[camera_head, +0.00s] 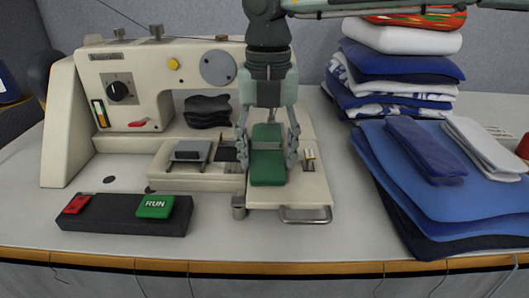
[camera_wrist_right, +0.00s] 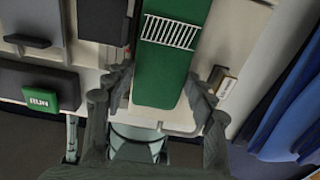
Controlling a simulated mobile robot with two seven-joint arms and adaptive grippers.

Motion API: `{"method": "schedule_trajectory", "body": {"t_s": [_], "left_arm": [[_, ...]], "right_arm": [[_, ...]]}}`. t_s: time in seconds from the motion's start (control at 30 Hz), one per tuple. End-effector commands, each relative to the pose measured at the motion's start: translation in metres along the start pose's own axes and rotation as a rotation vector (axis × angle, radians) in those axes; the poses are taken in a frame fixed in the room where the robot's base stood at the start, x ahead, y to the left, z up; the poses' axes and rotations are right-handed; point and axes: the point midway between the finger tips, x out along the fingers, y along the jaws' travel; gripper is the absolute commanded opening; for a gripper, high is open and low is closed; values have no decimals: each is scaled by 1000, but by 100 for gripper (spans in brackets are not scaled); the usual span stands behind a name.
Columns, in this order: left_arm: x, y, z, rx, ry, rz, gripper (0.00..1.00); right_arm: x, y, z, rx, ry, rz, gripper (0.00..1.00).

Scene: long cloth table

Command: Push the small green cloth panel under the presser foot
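The small green cloth panel (camera_head: 268,170) lies lengthwise on the cream bed (camera_head: 300,195) of the sewing machine (camera_head: 140,70). In the right wrist view the panel (camera_wrist_right: 160,75) carries a white ladder-shaped marking. My right gripper (camera_head: 268,158) comes down from above, its two fingers apart, one on each side of the panel. In the right wrist view the gripper (camera_wrist_right: 160,85) is open around the panel's near part; I cannot tell whether the fingers touch its edges. The presser foot cannot be made out; my gripper and arm block that area. My left gripper is out of view.
A dark control box with a green RUN button (camera_head: 155,206) and a red button (camera_head: 76,204) stands front left. Blue cloths (camera_head: 420,165) and a folded stack (camera_head: 400,65) fill the right. A metal handle (camera_head: 306,216) projects in front.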

Motion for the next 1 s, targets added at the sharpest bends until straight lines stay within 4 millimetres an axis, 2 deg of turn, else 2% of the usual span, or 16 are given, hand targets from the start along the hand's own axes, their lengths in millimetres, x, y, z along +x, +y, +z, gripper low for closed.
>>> {"method": "schedule_trajectory", "body": {"t_s": [0.03,0.17,0.37,0.53,1.0], "left_arm": [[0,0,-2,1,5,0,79],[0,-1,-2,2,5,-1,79],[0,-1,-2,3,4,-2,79],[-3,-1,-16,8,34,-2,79],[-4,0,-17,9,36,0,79]], "right_arm": [[0,-10,6,33,-2,-9,63],[0,-10,6,33,-2,-9,78],[0,-10,6,34,-3,-9,78],[-4,-9,6,33,-4,-8,78],[-70,2,2,7,-6,-6,78]]}}
